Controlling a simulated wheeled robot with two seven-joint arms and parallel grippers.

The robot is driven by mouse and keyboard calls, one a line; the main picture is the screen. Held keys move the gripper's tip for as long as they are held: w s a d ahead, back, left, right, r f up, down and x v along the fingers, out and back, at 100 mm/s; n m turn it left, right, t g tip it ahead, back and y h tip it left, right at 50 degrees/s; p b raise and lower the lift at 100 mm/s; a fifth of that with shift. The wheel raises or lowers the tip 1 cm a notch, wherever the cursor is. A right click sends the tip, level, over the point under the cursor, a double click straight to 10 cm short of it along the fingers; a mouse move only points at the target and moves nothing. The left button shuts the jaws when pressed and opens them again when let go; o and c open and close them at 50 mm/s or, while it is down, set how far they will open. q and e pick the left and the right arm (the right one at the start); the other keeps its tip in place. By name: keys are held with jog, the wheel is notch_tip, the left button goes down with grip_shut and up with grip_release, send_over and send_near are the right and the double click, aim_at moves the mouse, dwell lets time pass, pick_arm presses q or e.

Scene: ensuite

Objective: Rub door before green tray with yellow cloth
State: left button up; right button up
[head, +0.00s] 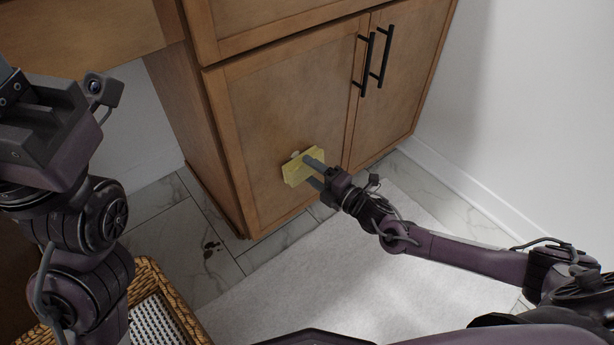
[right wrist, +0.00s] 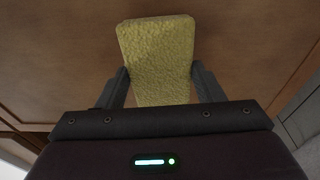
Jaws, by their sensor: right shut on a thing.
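The yellow cloth (head: 302,168) is a small block-like pad held against or very near the lower part of the left cabinet door (head: 280,110). My right gripper (head: 312,172) is shut on it. In the right wrist view the cloth (right wrist: 158,60) sits between the two fingers, with the brown door (right wrist: 60,60) behind it. I cannot tell for sure whether the cloth touches the door. A small pale spot (head: 295,154) shows at the cloth's upper edge. My left gripper (head: 40,130) is raised at the left, and its fingertips are not clearly seen. No green tray is visible.
The right cabinet door (head: 400,80) and two black handles (head: 362,65) are up and right. A wicker basket (head: 165,300) stands at the lower left. A dark spot (head: 211,246) marks the tile floor. A pale rug (head: 300,280) covers the floor before the cabinet; a white wall is at right.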

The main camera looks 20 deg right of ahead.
jog(key=shift+d+r+p, duration=0.1)
jog(key=shift+r+p, duration=0.05)
jog(key=shift+p, duration=0.15)
jog(key=shift+s+a+p, duration=0.4)
jog(key=shift+s+a, duration=0.05)
jog(key=shift+a, duration=0.7)
jog(key=shift+s+a+p, duration=0.35)
jog(key=shift+s+a, duration=0.1)
jog(key=shift+a, duration=0.75)
jog(key=shift+s+a+p, duration=0.4)
jog(key=shift+s+a, duration=0.05)
jog(key=shift+a, duration=0.7)
notch_tip(320, 180, up, 3)
jog(key=p, duration=0.3)
jog(key=shift+w+d, duration=0.15)
jog(key=shift+d, duration=0.25)
jog(key=shift+w+d, duration=0.4)
jog(key=shift+d, duration=0.4)
jog(key=shift+w+d, duration=0.35)
jog(key=shift+d, duration=0.4)
jog(key=shift+s+a+p, duration=0.3)
jog(key=shift+a, duration=0.35)
jog(key=shift+s+a+p, duration=0.3)
jog(key=shift+s+a, duration=0.05)
jog(key=shift+a, duration=0.35)
jog(key=shift+s+a+p, duration=0.3)
jog(key=shift+a, duration=0.35)
